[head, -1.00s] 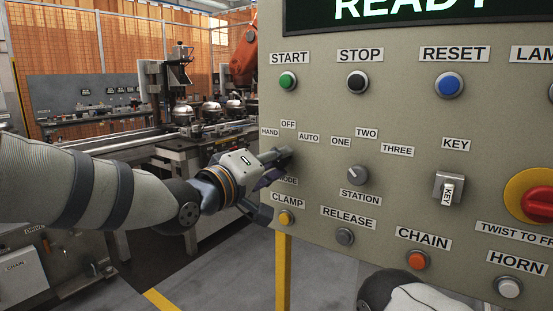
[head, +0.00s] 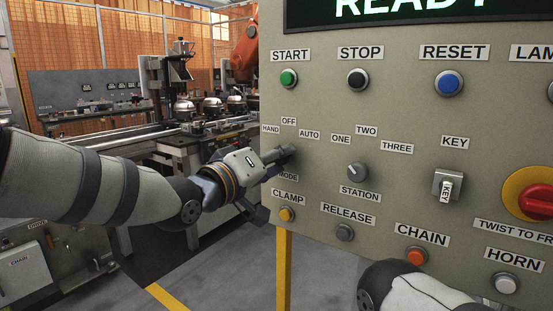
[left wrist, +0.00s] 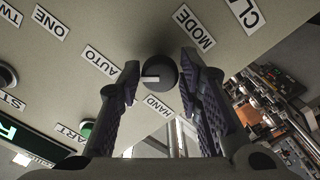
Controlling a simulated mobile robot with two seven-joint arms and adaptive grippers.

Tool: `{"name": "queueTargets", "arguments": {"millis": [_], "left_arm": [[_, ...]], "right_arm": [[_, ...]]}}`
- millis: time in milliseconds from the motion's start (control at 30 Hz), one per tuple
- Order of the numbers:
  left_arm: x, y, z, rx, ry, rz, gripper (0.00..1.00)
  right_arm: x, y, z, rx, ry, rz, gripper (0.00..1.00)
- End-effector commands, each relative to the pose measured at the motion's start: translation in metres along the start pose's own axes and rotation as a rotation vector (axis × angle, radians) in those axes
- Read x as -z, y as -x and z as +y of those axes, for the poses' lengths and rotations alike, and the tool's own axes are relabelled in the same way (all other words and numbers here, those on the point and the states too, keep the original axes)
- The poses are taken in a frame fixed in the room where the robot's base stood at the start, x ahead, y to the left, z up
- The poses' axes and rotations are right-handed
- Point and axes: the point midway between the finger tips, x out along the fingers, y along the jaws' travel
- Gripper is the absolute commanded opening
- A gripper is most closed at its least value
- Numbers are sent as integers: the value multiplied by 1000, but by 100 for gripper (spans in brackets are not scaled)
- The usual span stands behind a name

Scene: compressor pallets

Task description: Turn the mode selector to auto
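The mode selector (left wrist: 160,74) is a round dark knob with a white pointer mark, on the beige control panel (head: 400,110). In the left wrist view it sits between the two fingers of my left gripper (left wrist: 160,90), with narrow gaps beside it; I cannot make out contact. Its mark points left in that view, toward the left finger. The AUTO label (left wrist: 100,60), HAND label (left wrist: 158,105) and MODE label (left wrist: 194,28) surround it; the OFF label is hidden there. In the head view my left gripper (head: 268,183) covers the selector. My right gripper is out of view.
The station selector (head: 357,172) is just right of my left gripper, and the yellow clamp button (head: 287,214) is below it. A key switch (head: 447,187) and red emergency stop (head: 540,203) are farther right. A yellow post (head: 283,270) stands beneath the panel.

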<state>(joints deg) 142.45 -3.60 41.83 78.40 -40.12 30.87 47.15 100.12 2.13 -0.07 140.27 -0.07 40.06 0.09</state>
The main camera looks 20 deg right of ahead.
Motion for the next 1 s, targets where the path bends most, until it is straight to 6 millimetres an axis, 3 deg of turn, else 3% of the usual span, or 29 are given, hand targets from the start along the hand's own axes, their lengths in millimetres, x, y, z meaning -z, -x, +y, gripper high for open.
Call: {"name": "queueTargets", "arguments": {"millis": [367, 467, 800, 1000], "left_arm": [[0, 4, 0, 0, 0, 0, 48], [1, 20, 0, 1, 1, 0, 48], [1, 104, 0, 0, 1, 2, 48], [0, 121, 0, 0, 1, 0, 48]], "right_arm": [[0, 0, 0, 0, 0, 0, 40], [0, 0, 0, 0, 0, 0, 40], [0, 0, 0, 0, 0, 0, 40], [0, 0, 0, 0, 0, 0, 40]]}}
